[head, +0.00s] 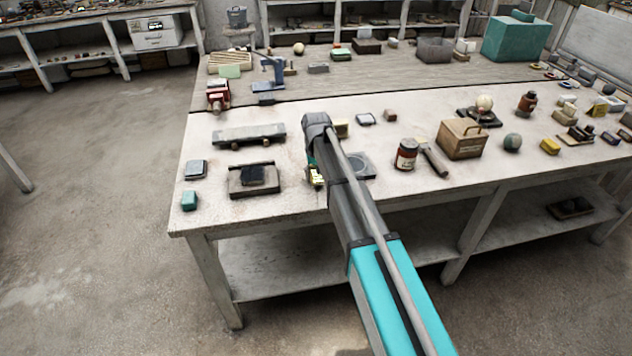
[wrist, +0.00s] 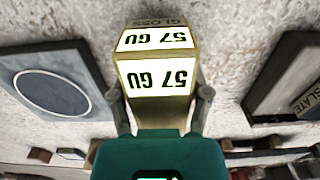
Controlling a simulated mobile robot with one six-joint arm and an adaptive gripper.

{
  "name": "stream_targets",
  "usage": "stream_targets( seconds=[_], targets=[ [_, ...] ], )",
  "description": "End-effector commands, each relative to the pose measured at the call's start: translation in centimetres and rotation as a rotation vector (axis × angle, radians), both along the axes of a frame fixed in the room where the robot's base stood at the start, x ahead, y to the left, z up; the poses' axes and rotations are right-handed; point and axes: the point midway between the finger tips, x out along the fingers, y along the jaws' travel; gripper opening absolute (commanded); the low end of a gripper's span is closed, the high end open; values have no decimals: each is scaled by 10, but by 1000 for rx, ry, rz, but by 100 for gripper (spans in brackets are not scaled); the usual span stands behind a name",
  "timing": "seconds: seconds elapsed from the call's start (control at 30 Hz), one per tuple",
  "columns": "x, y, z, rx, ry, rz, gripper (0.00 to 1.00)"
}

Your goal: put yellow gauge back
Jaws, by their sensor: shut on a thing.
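My gripper (wrist: 161,102) is shut on a yellow box-shaped gauge (wrist: 155,108) in the wrist view. The gauge has white labels reading "57 GU" and "GLOSS", upside down in the picture. A finger presses on each side of it. In the head view a small part of the gauge (head: 316,177) shows beside my arm, over the front part of the table. I cannot tell whether it touches the tabletop. A grey plate with a ring (wrist: 50,93) lies to its left in the wrist view; a dark tray (wrist: 262,88) with a block marked "SLATE" lies to its right.
In the head view, the ringed plate (head: 361,165) is just right of my arm and the dark tray (head: 240,190) is left. A long grey slab (head: 235,135) lies behind the tray.

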Motion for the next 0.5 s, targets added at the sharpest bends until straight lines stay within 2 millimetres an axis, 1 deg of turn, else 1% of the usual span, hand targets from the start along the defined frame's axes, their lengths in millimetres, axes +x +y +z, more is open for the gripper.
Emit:
stream_targets(
  seconds=[0.03, 0.2, 0.5],
  targets=[
    [0, 0, -9, 0, 0, 0, 24],
    [0, 0, -18, 0, 0, 0, 24],
    [0, 0, -19, 0, 0, 0, 24]
  ],
)
